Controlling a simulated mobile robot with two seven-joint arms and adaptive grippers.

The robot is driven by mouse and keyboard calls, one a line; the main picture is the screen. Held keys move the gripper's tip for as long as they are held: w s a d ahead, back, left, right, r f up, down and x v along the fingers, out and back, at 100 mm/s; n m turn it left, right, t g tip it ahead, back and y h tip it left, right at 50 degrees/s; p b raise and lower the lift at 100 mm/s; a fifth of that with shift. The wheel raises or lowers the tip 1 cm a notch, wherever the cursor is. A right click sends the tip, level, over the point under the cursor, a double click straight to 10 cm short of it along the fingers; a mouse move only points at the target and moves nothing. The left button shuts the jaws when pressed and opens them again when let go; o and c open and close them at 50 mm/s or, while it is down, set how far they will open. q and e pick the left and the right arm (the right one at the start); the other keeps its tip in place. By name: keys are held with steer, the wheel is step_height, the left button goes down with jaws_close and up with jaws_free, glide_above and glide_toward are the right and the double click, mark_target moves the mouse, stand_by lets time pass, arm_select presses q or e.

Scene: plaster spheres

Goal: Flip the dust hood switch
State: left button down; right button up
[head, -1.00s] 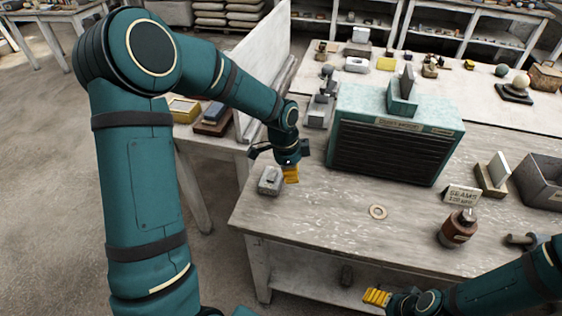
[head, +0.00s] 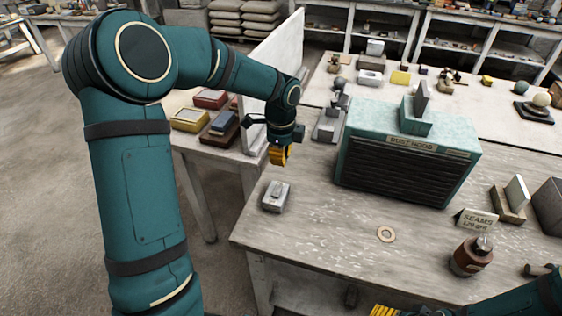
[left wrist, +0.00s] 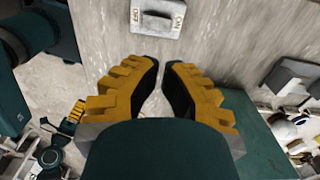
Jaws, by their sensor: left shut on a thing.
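The dust hood switch (head: 276,196) is a small grey box near the left edge of the workbench. The left wrist view shows it at the top (left wrist: 158,16), with OFF on its left part and ON on its right; which side is pressed I cannot tell. My left gripper (head: 279,157) is apart from the switch, behind it in the head view. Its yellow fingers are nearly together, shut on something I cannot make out. The teal dust hood (head: 405,155) stands to the right. My right gripper (head: 384,311) is cut off at the bottom edge; its opening is unclear.
A pale ring (head: 386,234) lies on the workbench (head: 320,240) in front of the hood. A brown bottle (head: 470,256) and a SEAMS sign (head: 476,220) stand at right. A white upright panel (head: 275,75) is behind my left arm. Bench surface around the switch is clear.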

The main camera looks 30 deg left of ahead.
mark_target(281, 189)
arm_select(q)
step_height(281, 189, down, 12)
steer(key=shift+r+b, duration=0.1)
steer(key=shift+b, duration=1)
steer(key=shift+w, duration=0.1)
